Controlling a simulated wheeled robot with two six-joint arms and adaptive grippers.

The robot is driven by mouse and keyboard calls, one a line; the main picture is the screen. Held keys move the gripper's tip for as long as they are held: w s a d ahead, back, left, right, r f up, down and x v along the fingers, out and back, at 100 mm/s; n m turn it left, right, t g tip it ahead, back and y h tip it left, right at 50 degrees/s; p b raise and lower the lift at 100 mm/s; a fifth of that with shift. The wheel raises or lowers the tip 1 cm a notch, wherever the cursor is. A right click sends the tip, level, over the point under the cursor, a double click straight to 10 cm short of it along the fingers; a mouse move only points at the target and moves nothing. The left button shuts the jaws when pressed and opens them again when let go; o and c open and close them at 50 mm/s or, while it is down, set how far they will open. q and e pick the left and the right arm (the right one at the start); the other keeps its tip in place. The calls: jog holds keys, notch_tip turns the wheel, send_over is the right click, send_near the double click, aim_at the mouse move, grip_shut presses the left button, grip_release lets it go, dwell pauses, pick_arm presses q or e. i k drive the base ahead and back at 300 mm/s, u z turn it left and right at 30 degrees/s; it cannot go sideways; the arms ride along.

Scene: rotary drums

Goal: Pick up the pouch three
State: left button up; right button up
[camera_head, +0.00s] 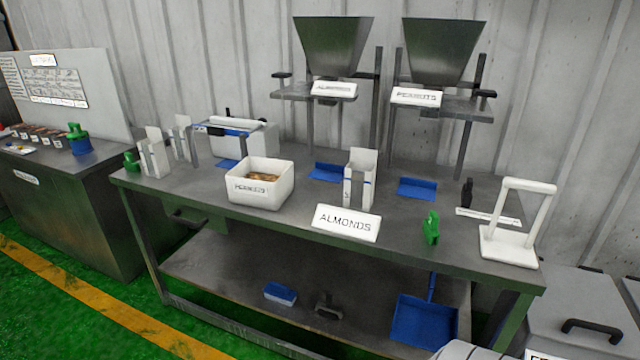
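Several white, open-topped upright holders or pouches stand on the dark metal table. One tall white pouch (359,180) stands alone near the middle, behind the ALMONDS sign. Two more stand at the left end: a front one (154,155) and one behind it (181,138). I cannot read a number on any of them, so I cannot tell which is pouch three. Neither of my grippers is in view.
A white box (261,184) holds brown contents. An ALMONDS sign (346,222), a green item (431,228) and a white frame stand (512,225) are on the table (400,246). Two hoppers (333,45) (440,50) rise behind. A blue dustpan (424,320) lies below.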

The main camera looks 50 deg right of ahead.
aim_at(360, 173)
jog(key=z, duration=0.3)
jog(key=i, duration=0.9)
jog(key=z, duration=0.7)
